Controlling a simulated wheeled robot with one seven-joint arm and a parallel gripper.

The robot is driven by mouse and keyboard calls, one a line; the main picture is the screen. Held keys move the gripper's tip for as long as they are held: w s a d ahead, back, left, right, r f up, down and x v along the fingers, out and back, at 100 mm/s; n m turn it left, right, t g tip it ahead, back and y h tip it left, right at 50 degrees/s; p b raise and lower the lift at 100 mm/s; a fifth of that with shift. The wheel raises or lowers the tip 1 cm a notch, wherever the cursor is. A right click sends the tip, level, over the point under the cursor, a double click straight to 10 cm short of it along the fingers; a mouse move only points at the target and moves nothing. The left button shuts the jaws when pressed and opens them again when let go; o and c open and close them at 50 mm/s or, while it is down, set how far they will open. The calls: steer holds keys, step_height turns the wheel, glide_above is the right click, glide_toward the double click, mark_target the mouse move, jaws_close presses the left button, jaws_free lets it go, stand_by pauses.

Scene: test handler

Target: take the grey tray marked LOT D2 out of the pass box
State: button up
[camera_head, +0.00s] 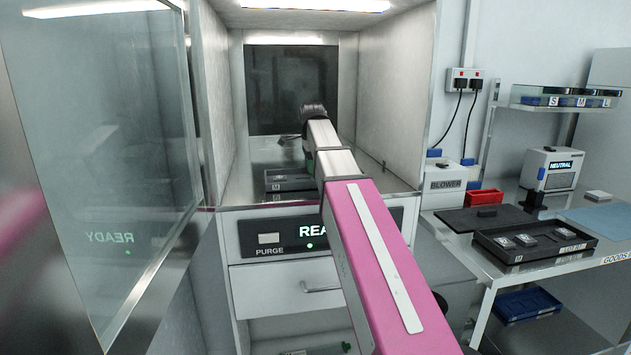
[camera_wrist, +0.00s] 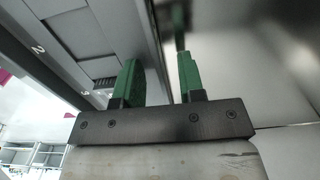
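A dark grey tray (camera_head: 289,185) lies on the floor of the open pass box (camera_head: 222,120), partly hidden behind my arm. No lot marking on it can be read. In the wrist view a grey tray (camera_wrist: 85,32) with numbered compartments fills the upper left. My gripper (camera_wrist: 160,78) has two green fingers standing apart. One finger is over the tray's inner side and the other is beyond its side wall, so the wall's edge runs between them in the picture. I cannot tell whether either finger touches it. In the head view my arm mostly hides the gripper.
The glass door (camera_head: 110,150) stands open at left. The pass box side walls are close on both sides of my arm.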

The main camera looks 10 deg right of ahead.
steer(key=shift+f, duration=0.25)
stand_by(0.3)
jaws_close()
